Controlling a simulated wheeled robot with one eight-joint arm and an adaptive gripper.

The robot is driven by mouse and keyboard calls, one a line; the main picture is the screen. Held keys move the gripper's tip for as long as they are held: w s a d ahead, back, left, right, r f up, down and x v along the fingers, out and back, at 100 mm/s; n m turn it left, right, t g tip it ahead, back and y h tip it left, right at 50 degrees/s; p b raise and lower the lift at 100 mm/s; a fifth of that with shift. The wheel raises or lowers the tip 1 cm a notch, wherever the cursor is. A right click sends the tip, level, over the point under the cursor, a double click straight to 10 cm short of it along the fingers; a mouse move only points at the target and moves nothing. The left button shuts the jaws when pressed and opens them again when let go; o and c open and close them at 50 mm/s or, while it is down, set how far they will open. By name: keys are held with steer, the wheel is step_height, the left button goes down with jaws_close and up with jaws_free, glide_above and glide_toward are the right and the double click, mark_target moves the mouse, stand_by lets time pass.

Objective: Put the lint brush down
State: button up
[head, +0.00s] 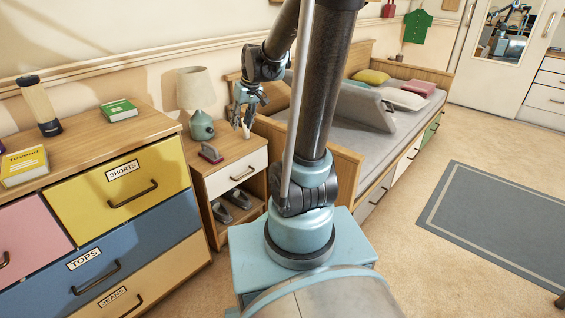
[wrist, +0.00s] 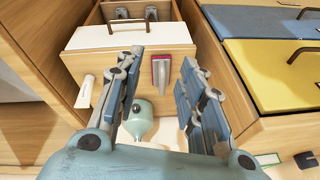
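A dark red and grey brush, which looks like the lint brush (head: 210,153), lies on the top of the nightstand (head: 236,150), near its front left side. In the wrist view the lint brush (wrist: 162,74) shows beyond and between my fingertips, with nothing gripping it. My gripper (head: 243,118) is over the nightstand, behind and right of the brush in the head view. In the wrist view my gripper (wrist: 161,62) has its two fingers spread wide apart and empty.
A teal lamp (head: 202,125) stands at the back of the nightstand; its base also shows in the wrist view (wrist: 143,120). A small white item (wrist: 84,91) is at the other side. The dresser (head: 150,122) and bed (head: 345,150) flank the nightstand. Shoes (head: 222,209) sit below.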

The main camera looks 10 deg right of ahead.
steer(key=s+d+f+m+h, duration=0.1)
steer(key=s+d, duration=0.4)
steer(key=s, duration=0.6)
steer(key=s+d+f+m+h, duration=0.1)
steer(key=s+d, duration=0.4)
steer(key=s, duration=0.7)
step_height(320, 180, down, 3)
steer(key=shift+s+r+m+h, duration=0.1)
steer(key=shift+s+m+h, duration=0.15)
steer(key=shift+m, duration=0.65)
steer(key=shift+o, duration=0.5)
steer(key=w+a+r+n, duration=0.1)
steer(key=w+a+r, duration=0.25)
steer(key=w, duration=0.35)
steer(key=n+y, duration=0.4)
steer(key=n, duration=0.1)
glide_above(209, 145)
steer(key=s+d, duration=0.4)
steer(key=d, duration=0.2)
steer(key=f, duration=0.2)
steer(key=x, duration=1.1)
steer(key=shift+w+a, duration=0.1)
steer(key=shift+w, duration=0.1)
steer(key=shift+w+x, duration=0.15)
steer(key=shift+x, duration=1.2)
steer(key=shift+w+x, duration=0.1)
steer(key=shift+x, duration=1.2)
